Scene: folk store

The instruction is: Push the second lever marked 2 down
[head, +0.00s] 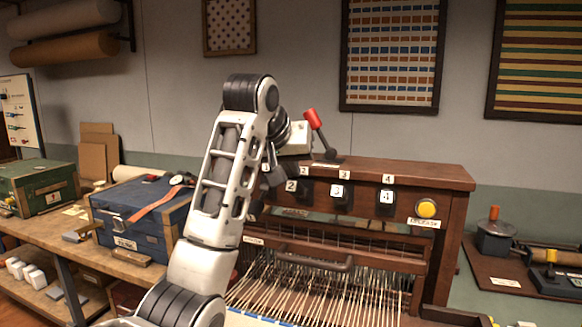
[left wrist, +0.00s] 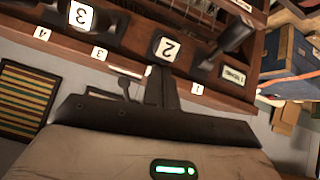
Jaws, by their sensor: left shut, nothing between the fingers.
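The lever marked 2 (head: 291,186) is a dark block with a white number plate on the loom's front beam, partly covered by my left gripper (head: 275,176) in the head view. In the left wrist view the lever marked 2 (left wrist: 168,48) shows upside down, just beyond the fingertips of my left gripper (left wrist: 160,88). The fingers are shut and empty; I cannot tell whether they touch the lever. The levers marked 3 (head: 338,192) and 4 (head: 386,197) are to its right. Lever 1 is mostly hidden behind my arm. My right gripper is not in view.
The wooden loom (head: 440,175) carries a yellow button (head: 426,208) at right and a red-handled lever (head: 313,120) on top. A blue chest (head: 140,225) and green chest (head: 40,188) stand on the left bench. Another table with devices (head: 495,238) is at right.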

